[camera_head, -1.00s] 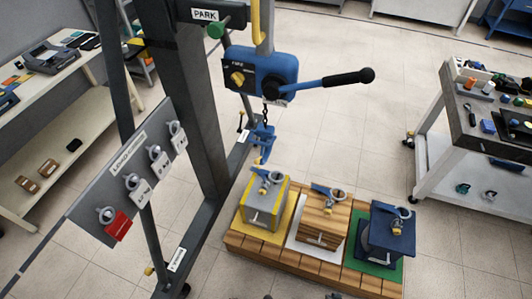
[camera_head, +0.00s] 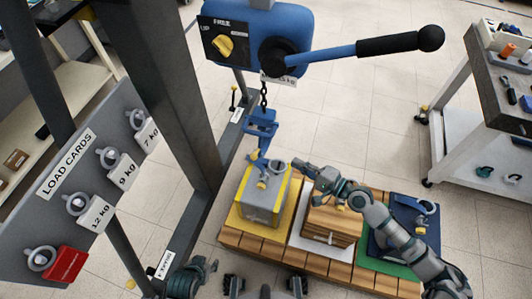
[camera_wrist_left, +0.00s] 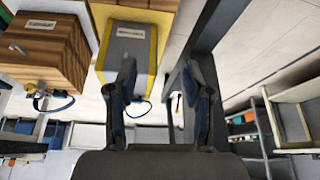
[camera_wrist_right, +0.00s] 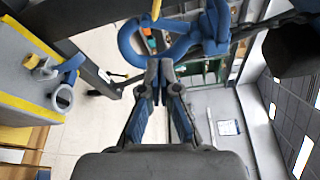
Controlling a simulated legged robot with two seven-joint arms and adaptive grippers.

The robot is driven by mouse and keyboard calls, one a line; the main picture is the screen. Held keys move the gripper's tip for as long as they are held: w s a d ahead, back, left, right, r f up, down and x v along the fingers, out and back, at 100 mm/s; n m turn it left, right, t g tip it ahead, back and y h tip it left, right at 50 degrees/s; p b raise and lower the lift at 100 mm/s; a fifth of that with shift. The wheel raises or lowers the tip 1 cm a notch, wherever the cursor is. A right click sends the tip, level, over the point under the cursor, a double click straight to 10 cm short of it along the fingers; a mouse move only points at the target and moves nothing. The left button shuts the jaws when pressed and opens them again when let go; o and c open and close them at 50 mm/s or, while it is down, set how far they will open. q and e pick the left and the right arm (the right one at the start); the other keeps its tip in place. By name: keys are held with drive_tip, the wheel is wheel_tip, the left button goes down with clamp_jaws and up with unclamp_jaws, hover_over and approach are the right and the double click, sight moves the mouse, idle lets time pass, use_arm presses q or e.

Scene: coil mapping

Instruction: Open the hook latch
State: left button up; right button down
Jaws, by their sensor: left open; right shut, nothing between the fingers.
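The blue hook (camera_head: 262,125) hangs on a chain below the blue hoist, just above the grey and yellow block (camera_head: 264,205). In the right wrist view the hook (camera_wrist_right: 178,38) is large, its curved part just beyond my fingertips. A small yellow piece (camera_wrist_right: 156,10) shows beside it; I cannot tell whether this is the latch. My right gripper (camera_head: 303,171) is shut and empty, right of the hook and low beside it; contact is unclear. Its closed tips (camera_wrist_right: 160,68) show in the right wrist view. My left gripper (camera_wrist_left: 163,85) is open and empty, facing the grey block (camera_wrist_left: 130,48).
The wooden block (camera_head: 333,222) and dark blue block (camera_head: 408,215) stand on the pallet (camera_head: 270,250), below my right arm. The hoist lever (camera_head: 370,47) sticks out right above. The load card panel (camera_head: 60,195) and grey post (camera_head: 165,90) stand left.

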sight(258, 152)
drive_tip(key=w+a+p, duration=0.1)
drive_tip(key=a, duration=0.2)
drive_tip(key=w+a+p, duration=0.1)
drive_tip(key=a+p, duration=0.1)
drive_tip(key=a, duration=0.1)
drive_tip(key=w+a+p, duration=0.1)
drive_tip(key=a, duration=0.3)
drive_tip(key=shift+a+p, duration=0.1)
drive_tip(key=shift+p, duration=0.2)
use_arm(q)
drive_tip(key=s+f+g, duration=0.2)
drive_tip(key=s+f, duration=0.1)
drive_tip(key=f, duration=0.7)
drive_tip(key=shift+a+f+g+y, duration=0.3)
drive_tip(key=shift+a+f, duration=0.05)
drive_tip(key=shift+a, duration=0.1)
use_arm(e)
drive_tip(key=shift+a, duration=0.1)
